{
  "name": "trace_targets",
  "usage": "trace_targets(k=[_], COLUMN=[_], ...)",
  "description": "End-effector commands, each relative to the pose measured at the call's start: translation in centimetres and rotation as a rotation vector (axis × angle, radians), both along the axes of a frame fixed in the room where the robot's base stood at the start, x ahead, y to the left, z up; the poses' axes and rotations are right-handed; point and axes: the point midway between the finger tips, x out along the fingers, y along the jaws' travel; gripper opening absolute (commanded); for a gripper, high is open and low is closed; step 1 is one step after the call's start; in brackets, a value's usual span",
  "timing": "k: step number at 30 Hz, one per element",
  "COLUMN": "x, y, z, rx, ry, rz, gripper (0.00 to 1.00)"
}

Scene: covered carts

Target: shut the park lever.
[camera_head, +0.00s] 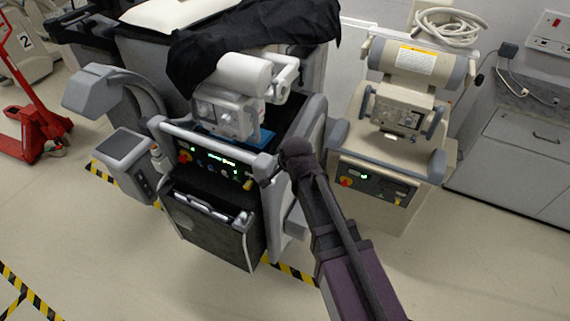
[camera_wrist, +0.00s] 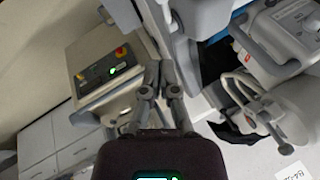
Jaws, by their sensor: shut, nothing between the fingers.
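The near cart (camera_head: 203,133) is grey and black, with a front panel (camera_head: 215,165) carrying a red knob, lit green text and a small yellow piece (camera_head: 248,184) at its right end. I cannot tell for certain which part is the park lever. My gripper (camera_head: 297,148) is at the cart's front right corner, just right of the handle's end; my arm and wrist hide part of that corner. In the wrist view my gripper's fingers (camera_wrist: 160,72) are together and empty, in front of grey cart parts (camera_wrist: 178,50). Whether they touch anything is unclear.
A beige cart (camera_head: 385,165) stands close on the right; its panel (camera_wrist: 112,72) shows in the wrist view. A black cover (camera_head: 255,35) drapes the near cart's back. Grey cabinets (camera_head: 515,145) stand far right, a red pallet truck (camera_head: 32,130) far left. The front floor is open.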

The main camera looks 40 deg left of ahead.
Motion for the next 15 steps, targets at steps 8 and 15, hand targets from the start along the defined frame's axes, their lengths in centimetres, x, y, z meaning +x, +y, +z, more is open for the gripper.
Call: trace_targets(k=[8, 15], x=[-0.6, -0.7], y=[-1.0, -1.2], z=[2.0, 2.3], rx=[0.000, 0.000], ry=[0.000, 0.000], rz=[-0.001, -0.001], gripper=[0.00, 0.00])
